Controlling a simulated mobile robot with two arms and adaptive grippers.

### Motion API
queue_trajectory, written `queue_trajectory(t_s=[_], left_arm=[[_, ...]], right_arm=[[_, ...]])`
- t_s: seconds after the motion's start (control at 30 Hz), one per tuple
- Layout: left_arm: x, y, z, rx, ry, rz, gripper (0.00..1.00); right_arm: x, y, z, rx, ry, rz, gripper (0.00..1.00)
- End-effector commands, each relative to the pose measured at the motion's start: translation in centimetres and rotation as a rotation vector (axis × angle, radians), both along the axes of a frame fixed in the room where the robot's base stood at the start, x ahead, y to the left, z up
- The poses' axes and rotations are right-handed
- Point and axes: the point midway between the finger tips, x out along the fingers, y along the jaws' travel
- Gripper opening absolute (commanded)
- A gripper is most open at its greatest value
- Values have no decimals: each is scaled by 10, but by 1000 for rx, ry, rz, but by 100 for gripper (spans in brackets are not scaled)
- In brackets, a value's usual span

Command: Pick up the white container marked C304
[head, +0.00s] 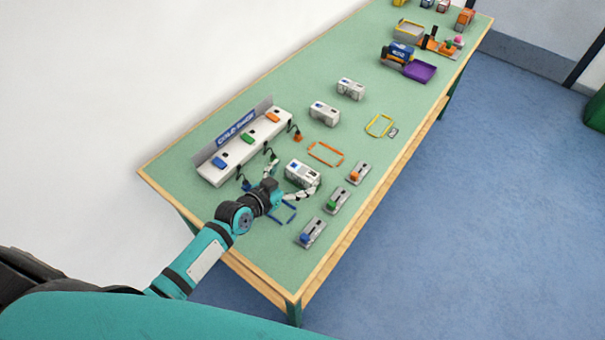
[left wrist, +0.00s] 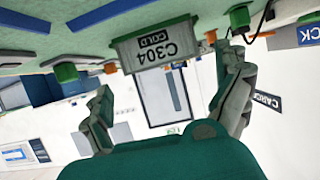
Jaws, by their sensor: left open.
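The white container marked C304 (left wrist: 155,58) shows in the left wrist view, upside down, with "C304" and "COLD" on its face. In the head view, a white container (head: 302,173) at the near end of the table sits just beyond my left gripper (head: 290,181); its marking is too small to read there. My left gripper, also in the left wrist view (left wrist: 168,75), is open, its fingers apart on either side of the container's near face. I cannot tell whether they touch it. My right gripper is not in view.
Two more white containers (head: 324,112) (head: 350,88) stand farther along the table. A white console (head: 240,150) with coloured blocks stands at left. Small grey units (head: 334,201) are at right. Orange (head: 325,153) and yellow (head: 379,125) frames lie on the green top.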

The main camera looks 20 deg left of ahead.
Motion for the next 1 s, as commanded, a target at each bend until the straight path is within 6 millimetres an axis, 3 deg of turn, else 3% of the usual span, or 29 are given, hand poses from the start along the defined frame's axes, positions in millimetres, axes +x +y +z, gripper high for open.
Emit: queue_trajectory(t_s=[0.27, 0.57, 0.9, 1.0], left_arm=[[36, -11, -12, 0, -1, -1, 100], [40, -13, -14, 0, 0, 0, 100], [40, -13, -14, 0, 0, 0, 57], [40, -13, -14, 0, -1, 0, 54]], right_arm=[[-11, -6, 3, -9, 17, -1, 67], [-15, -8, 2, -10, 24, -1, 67], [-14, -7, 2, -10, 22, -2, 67], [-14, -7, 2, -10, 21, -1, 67]])
